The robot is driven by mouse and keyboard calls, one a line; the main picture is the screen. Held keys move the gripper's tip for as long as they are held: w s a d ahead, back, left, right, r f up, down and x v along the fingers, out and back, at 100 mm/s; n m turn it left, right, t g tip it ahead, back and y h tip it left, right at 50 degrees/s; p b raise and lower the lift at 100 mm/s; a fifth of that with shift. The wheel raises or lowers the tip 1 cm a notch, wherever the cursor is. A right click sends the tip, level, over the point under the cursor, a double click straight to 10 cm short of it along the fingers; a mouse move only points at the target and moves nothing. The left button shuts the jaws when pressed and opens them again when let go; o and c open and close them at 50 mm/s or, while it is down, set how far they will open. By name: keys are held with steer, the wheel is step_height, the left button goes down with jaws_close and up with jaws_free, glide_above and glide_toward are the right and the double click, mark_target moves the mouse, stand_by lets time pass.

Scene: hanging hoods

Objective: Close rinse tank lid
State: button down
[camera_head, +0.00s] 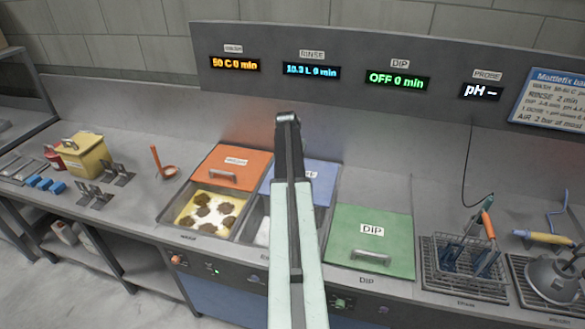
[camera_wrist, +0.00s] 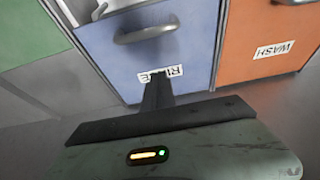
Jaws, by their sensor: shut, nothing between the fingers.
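The blue rinse tank lid (camera_head: 318,175) is set back behind its tank opening in the head view, partly hidden by my arm. The rinse tank (camera_head: 252,222) shows open in front of it, mostly covered by my arm. In the wrist view the blue lid (camera_wrist: 190,50) fills the middle, upside down, with its grey handle (camera_wrist: 145,35) near the top and a white RINSE label (camera_wrist: 178,72). My gripper (camera_wrist: 158,85) is shut and empty, overlapping the label in that view. In the head view my gripper (camera_head: 287,120) reaches over the back of the counter; whether it touches the lid is unclear.
The orange wash lid (camera_head: 232,160) is also back, with its tank (camera_head: 205,212) open on the left. The green dip lid (camera_head: 370,225) lies over its tank on the right. A wire basket (camera_head: 465,265) stands further right. The display panel (camera_head: 350,70) rises behind.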

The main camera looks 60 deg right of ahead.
steer(key=b+x, duration=0.8)
steer(key=x, duration=0.1)
steer(key=shift+f, duration=0.25)
steer(key=shift+s+a+f, duration=0.1)
steer(key=shift+s+a, duration=0.2)
steer(key=shift+a, duration=0.65)
steer(key=shift+s+a, duration=0.25)
steer(key=shift+a, duration=0.65)
steer(key=shift+a, duration=0.1)
